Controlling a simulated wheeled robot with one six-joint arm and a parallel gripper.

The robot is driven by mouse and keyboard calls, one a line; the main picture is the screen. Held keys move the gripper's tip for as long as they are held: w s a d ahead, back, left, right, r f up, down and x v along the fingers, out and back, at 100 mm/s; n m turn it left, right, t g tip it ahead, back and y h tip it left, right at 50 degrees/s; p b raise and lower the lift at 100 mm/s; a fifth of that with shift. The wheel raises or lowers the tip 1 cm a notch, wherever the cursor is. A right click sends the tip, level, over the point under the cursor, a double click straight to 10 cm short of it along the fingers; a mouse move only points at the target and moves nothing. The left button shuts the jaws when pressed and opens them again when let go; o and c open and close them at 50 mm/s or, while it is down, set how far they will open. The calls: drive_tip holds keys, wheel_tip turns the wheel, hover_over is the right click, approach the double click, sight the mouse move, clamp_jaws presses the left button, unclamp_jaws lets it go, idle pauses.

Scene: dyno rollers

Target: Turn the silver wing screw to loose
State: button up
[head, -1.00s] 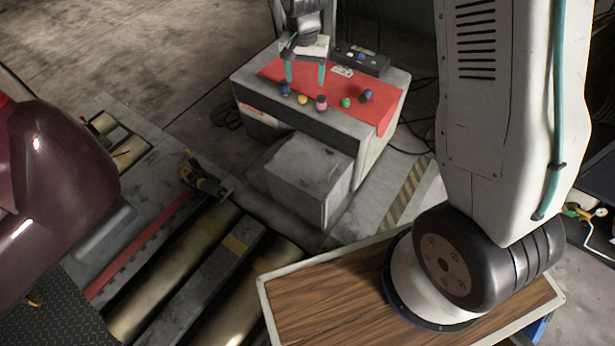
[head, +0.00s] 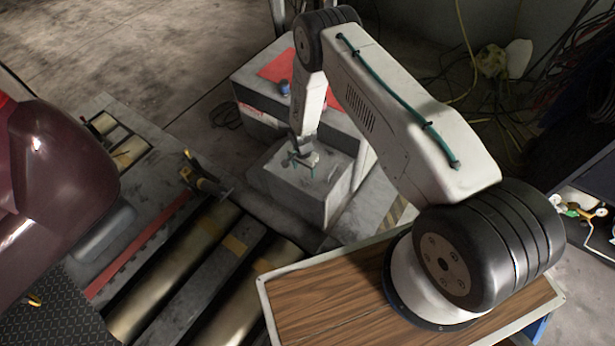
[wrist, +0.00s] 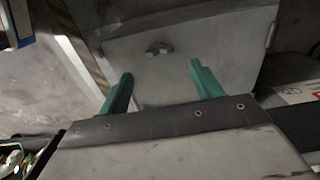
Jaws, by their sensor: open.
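The silver wing screw (wrist: 159,47) is a small dark-silver knob with two wings on the face of a grey box (wrist: 195,35) in the wrist view. It lies beyond my fingertips, roughly midway between them, with a visible gap. My gripper (wrist: 162,69) has two teal fingers spread wide with nothing between them. In the head view my gripper (head: 303,166) hangs over the low grey box (head: 318,200) in front of the bench. I cannot make out the screw in the head view. Its exact turned angle is hard to judge.
Metal rollers (head: 180,260) and a dark red car (head: 55,170) are at the left.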

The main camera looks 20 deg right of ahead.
sight(305, 182)
wheel_tip(305, 182, down, 7)
drive_tip(key=shift+r, duration=0.1)
idle(0.3)
drive_tip(key=c, duration=1)
